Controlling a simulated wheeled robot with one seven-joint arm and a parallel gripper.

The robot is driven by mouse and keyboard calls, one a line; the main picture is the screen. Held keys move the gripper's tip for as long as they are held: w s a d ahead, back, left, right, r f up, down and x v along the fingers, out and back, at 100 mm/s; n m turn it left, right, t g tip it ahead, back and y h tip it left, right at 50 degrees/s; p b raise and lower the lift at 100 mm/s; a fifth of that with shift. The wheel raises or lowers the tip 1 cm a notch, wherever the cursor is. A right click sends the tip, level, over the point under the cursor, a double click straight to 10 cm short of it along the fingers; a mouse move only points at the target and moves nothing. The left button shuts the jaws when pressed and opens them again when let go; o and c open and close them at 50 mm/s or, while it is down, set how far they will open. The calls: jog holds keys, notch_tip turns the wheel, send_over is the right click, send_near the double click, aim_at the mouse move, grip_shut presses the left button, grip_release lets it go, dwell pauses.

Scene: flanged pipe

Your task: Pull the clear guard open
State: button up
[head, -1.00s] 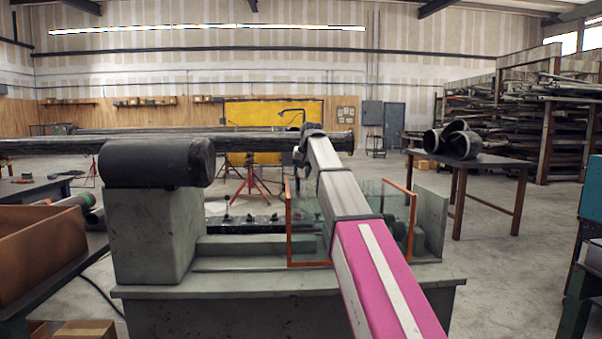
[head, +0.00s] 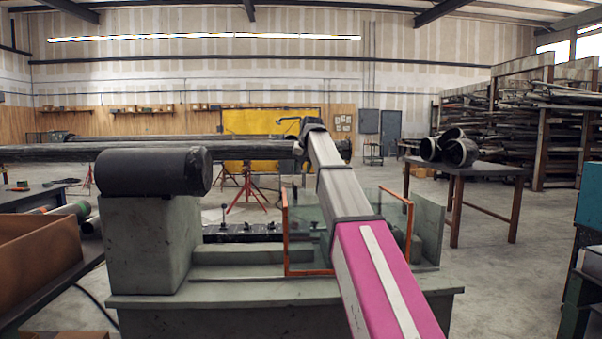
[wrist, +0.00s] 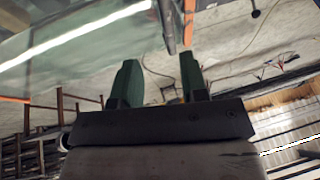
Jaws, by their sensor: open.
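The clear guard (head: 302,230) is a see-through panel with orange edges on the grey machine in the head view, partly hidden by my arm. In the wrist view, the guard's panel (wrist: 75,55) fills the upper left, with a grey upright piece (wrist: 168,24) at its edge and a bit of orange beside it. My gripper (wrist: 158,68) shows two green fingers, spread apart and empty. The grey piece shows above the gap between the fingertips; whether it lies between them in depth I cannot tell.
A grey machine bed (head: 250,290) carries a dark cylinder (head: 155,172) at left. A long pipe (head: 235,150) runs behind. A table (head: 480,168) with pipe fittings stands at right. A brown box (head: 45,250) is at lower left. Floor is clear at right.

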jog(key=v, duration=0.6)
jog(key=shift+r, duration=0.35)
dwell(0.3)
jog(key=shift+s, duration=0.2)
